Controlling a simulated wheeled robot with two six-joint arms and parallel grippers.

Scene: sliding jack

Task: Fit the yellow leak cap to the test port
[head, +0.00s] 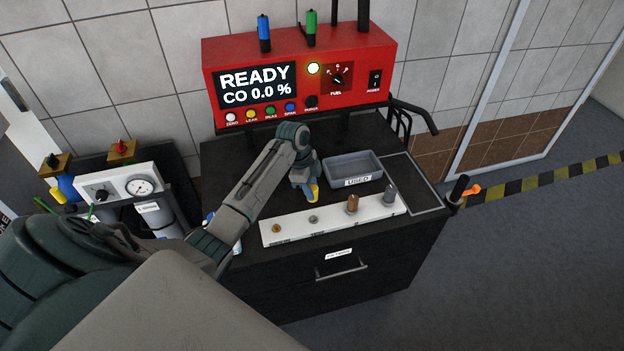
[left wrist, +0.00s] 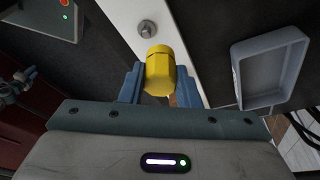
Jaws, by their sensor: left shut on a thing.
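My left gripper (head: 308,186) is above the white strip on the black cabinet top. It is shut on the yellow leak cap (left wrist: 160,70), which shows large between the two blue fingers in the left wrist view. In the head view only a small yellow part of the cap (head: 315,195) shows below the gripper. I cannot tell whether the cap still touches the strip (head: 333,216). The test port cannot be made out for certain in either view. My right gripper is not in view.
A grey tray marked USED (head: 352,168) stands right of the gripper. Brass and grey fittings (head: 352,203) stand on the strip. A red analyser (head: 300,75) reading READY stands behind. A gauge panel with cylinders (head: 139,187) is at the left. The cabinet top's right end (head: 415,185) has a framed panel.

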